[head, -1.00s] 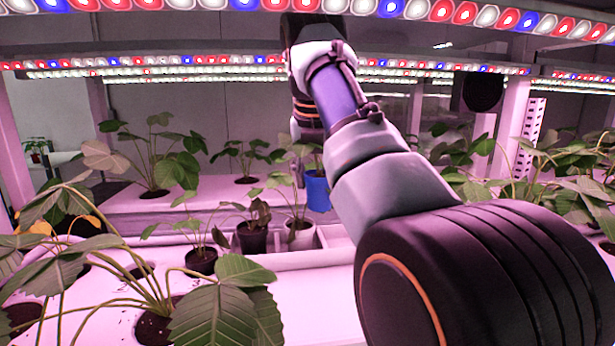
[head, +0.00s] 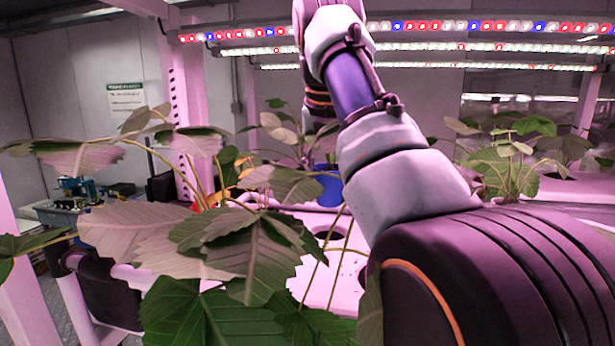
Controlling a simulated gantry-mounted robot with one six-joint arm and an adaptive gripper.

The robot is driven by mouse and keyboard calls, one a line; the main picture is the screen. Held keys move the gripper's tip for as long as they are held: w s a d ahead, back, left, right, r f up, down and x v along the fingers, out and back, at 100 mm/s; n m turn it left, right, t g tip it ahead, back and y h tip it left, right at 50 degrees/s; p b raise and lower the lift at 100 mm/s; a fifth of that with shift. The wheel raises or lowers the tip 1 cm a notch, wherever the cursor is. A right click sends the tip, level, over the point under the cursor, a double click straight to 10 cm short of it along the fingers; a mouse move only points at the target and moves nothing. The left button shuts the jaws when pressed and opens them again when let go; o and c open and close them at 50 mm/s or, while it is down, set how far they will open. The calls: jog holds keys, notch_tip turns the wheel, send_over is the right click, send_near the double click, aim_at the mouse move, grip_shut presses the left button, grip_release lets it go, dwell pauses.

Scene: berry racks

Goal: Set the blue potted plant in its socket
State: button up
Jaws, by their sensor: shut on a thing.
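The blue pot (head: 327,188) of the potted plant shows near the middle of the head view, partly behind my arm and nearer leaves. My gripper (head: 322,160) is at the far end of my arm, just above the pot. Its fingers are mostly hidden by the arm and foliage, but the pot keeps its place under the wrist as the view changes, so it is held. A pink-white planting panel (head: 345,285) with round sockets lies below and nearer than the pot. Whether the pot touches the panel cannot be told.
Large strawberry leaves (head: 240,250) fill the near left and hide part of the panel. More plants (head: 500,165) stand on the right. A rack post (head: 188,100) rises at left, and light bars (head: 440,47) run overhead. A blue crate (head: 65,215) is at far left.

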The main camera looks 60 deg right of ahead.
aim_at(329, 206)
jog(key=shift+s, duration=0.1)
notch_tip(329, 206, down, 7)
jog(key=b, duration=0.7)
jog(key=shift+f, duration=0.15)
jog(key=shift+f+b, duration=0.5)
jog(key=shift+f, duration=0.05)
jog(key=o, duration=1.3)
